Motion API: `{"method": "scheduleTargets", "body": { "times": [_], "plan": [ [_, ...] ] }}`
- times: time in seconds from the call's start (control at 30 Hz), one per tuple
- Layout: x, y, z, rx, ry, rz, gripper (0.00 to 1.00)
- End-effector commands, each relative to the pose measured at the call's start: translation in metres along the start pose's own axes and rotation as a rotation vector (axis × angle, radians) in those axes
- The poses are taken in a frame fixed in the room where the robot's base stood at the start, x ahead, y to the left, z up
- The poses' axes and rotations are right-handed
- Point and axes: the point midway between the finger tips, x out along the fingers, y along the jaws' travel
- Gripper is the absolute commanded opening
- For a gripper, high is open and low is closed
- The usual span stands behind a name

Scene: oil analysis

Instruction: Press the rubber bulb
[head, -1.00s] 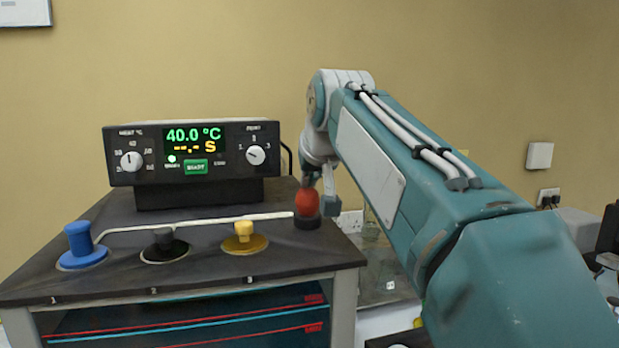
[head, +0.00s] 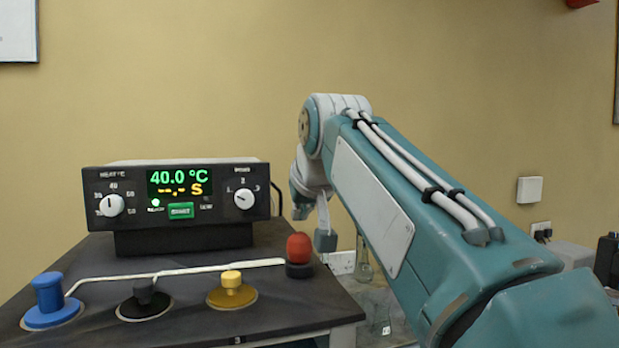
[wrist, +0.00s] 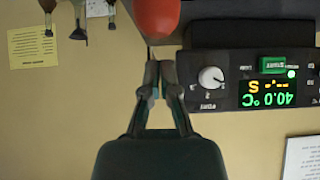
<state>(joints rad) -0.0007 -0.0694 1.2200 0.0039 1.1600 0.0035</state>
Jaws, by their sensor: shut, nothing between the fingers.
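The red rubber bulb (head: 299,247) stands upright on a dark round base at the right rear of the black bench top, at the end of a pale line. It also shows in the wrist view (wrist: 156,14) at the top edge, partly cut off. My gripper (wrist: 158,70) is shut and empty, its fingertips close to the bulb in that view; I cannot tell whether they touch. In the head view my wrist hangs above and behind the bulb, and the fingers are mostly hidden.
A black control box (head: 180,204) reading 40.0 °C stands at the back of the bench top (head: 250,318). Blue (head: 48,293), black (head: 144,292) and yellow (head: 231,282) knobs stand along the front.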

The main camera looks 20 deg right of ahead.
Motion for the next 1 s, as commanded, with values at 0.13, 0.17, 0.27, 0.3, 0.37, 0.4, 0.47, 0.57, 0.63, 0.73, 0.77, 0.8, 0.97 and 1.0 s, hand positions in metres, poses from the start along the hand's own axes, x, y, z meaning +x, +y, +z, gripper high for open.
{"method": "scheduleTargets", "body": {
  "times": [0.13,0.17,0.27,0.3,0.37,0.4,0.47,0.57,0.63,0.73,0.77,0.8,0.97,1.0],
  "plan": [
    [-0.021,0.000,-0.001,0.000,0.006,0.000,0.00],
    [-0.024,0.000,-0.001,0.000,0.005,0.000,0.00],
    [-0.038,0.000,-0.001,0.000,0.005,0.000,0.00],
    [-0.044,0.000,-0.001,0.000,0.007,0.000,0.00],
    [-0.054,0.000,-0.001,0.000,0.006,0.000,0.00],
    [-0.062,0.000,-0.002,0.000,0.008,0.000,0.00],
    [-0.072,0.000,-0.001,0.000,0.007,0.000,0.00],
    [-0.087,0.000,-0.001,0.000,0.006,0.000,0.00],
    [-0.094,0.000,-0.001,0.000,0.006,0.000,0.00],
    [-0.100,0.000,-0.001,0.000,0.004,0.000,0.00],
    [-0.100,0.000,-0.001,0.000,0.004,0.000,0.00],
    [-0.101,0.000,-0.001,0.000,0.004,0.000,0.00],
    [-0.101,0.000,-0.001,0.000,0.004,0.000,0.00],
    [-0.101,0.000,-0.001,0.000,0.004,0.000,0.00]
  ]
}}
